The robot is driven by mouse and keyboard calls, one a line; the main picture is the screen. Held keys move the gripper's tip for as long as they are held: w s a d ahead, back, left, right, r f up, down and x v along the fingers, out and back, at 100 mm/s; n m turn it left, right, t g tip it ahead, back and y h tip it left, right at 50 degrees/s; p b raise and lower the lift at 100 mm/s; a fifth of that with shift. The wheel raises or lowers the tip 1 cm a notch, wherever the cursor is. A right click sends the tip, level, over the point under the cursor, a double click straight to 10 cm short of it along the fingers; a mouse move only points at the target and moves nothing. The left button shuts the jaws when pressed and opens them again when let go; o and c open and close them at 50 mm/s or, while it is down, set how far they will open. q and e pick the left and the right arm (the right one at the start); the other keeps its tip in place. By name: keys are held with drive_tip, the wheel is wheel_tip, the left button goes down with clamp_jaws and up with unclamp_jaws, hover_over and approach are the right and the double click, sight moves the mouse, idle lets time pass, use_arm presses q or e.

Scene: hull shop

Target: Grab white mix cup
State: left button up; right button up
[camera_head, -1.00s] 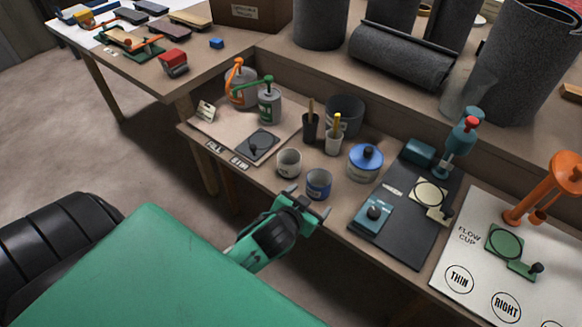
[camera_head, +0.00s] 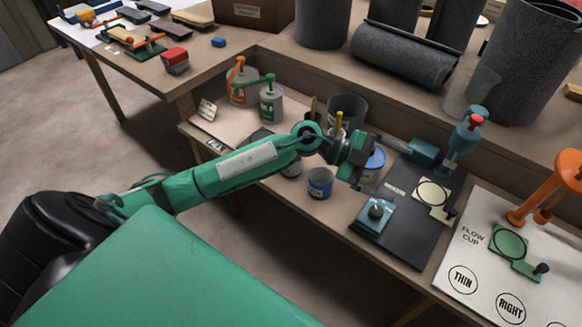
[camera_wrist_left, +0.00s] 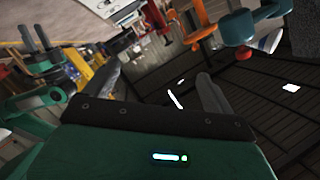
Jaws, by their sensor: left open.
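The white mix cup (camera_head: 292,169) stands on the bench in the head view, mostly hidden behind my left forearm. The blue mix cup (camera_head: 320,183) stands beside it, nearer the front edge. My left gripper (camera_head: 388,168) is open, to the right of both cups, in front of the blue-lidded pot (camera_head: 376,160). My arm crosses over the white cup. In the left wrist view, the two fingers (camera_wrist_left: 160,85) are apart with nothing held between them. I cannot make out the white cup in that view.
A dark mat (camera_head: 405,235) with a blue device (camera_head: 374,215) lies right of the cups. A dark grey pot (camera_head: 347,108) stands behind my wrist. Pump cans (camera_head: 271,104) stand at the back left. A flow-cup board (camera_head: 455,265) is at the right.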

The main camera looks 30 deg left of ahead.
use_arm(q)
drive_tip(key=w+a+f+g+y, duration=0.25)
drive_tip(key=a+f+y, duration=0.35)
drive_tip(key=a, duration=0.4)
wheel_tip(320, 180, up, 2)
drive_tip(key=n+g+y, duration=0.1)
drive_tip(key=n+y, duration=0.4)
drive_tip(key=y, duration=0.5)
hover_over(295, 170)
drive_tip(key=w+a, duration=0.2)
drive_tip(key=a, duration=0.1)
drive_tip(key=f, duration=0.3)
drive_tip(key=f+b, duration=0.1)
drive_tip(key=f, duration=0.3)
drive_tip(key=shift+s+d+f, duration=0.1)
drive_tip(key=shift+s+d, duration=0.05)
drive_tip(key=shift+s, duration=0.05)
drive_tip(key=shift+w+f+b, duration=0.2)
drive_tip(key=shift+f+b, duration=0.4)
drive_tip(key=shift+f, duration=2.55)
use_arm(e)
drive_tip(key=shift+w+a+r+t+y, duration=0.25)
drive_tip(key=shift+a+r+t, duration=0.15)
drive_tip(key=shift+a, duration=0.2)
drive_tip(key=shift+w+a+r+t+y, duration=0.3)
drive_tip(key=shift+a+t, duration=0.2)
drive_tip(key=shift+a, duration=0.1)
use_arm(q)
drive_tip(key=c, duration=1.1)
